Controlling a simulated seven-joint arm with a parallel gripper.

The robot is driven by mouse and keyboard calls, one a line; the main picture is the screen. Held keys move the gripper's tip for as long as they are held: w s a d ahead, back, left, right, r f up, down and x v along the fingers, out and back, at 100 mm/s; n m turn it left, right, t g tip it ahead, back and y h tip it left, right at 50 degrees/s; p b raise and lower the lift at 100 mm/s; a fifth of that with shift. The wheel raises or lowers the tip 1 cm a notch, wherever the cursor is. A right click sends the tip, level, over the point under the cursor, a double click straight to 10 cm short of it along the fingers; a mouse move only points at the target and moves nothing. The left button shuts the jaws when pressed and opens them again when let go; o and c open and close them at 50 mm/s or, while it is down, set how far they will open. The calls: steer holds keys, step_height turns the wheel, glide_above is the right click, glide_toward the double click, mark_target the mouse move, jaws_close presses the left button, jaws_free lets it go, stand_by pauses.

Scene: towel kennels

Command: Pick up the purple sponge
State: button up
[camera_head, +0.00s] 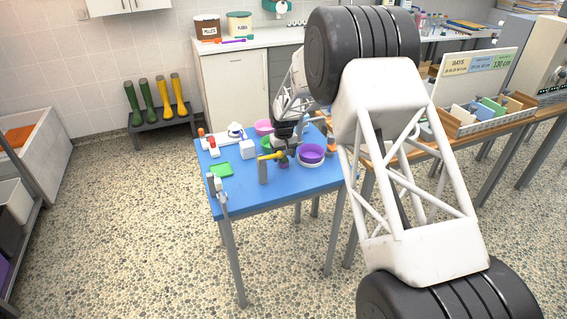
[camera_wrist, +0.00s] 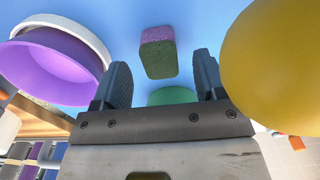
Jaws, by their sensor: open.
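The purple sponge (camera_wrist: 158,60) shows in the wrist view, a small block with a green face and a purple-pink face. It rests on the blue table (camera_head: 232,200), in line with the gap between my fingers and apart from them. My gripper (camera_wrist: 160,82) is open, with one dark finger on each side of that gap and nothing between them. In the head view my gripper (camera_head: 284,142) is over the table, and a small purple patch that looks like the sponge (camera_head: 283,163) lies just below it, partly hidden.
A purple bowl (camera_head: 311,153) in a white ring stands right of my gripper. A yellow-topped grey item (camera_head: 263,171) stands close on the left. A green bowl (camera_head: 267,143) and a pink bowl (camera_head: 264,127) are behind.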

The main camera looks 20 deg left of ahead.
mark_target(284, 158)
steer(key=shift+f, duration=1.45)
steer(key=c, duration=1.1)
steer(key=shift+r, duration=5)
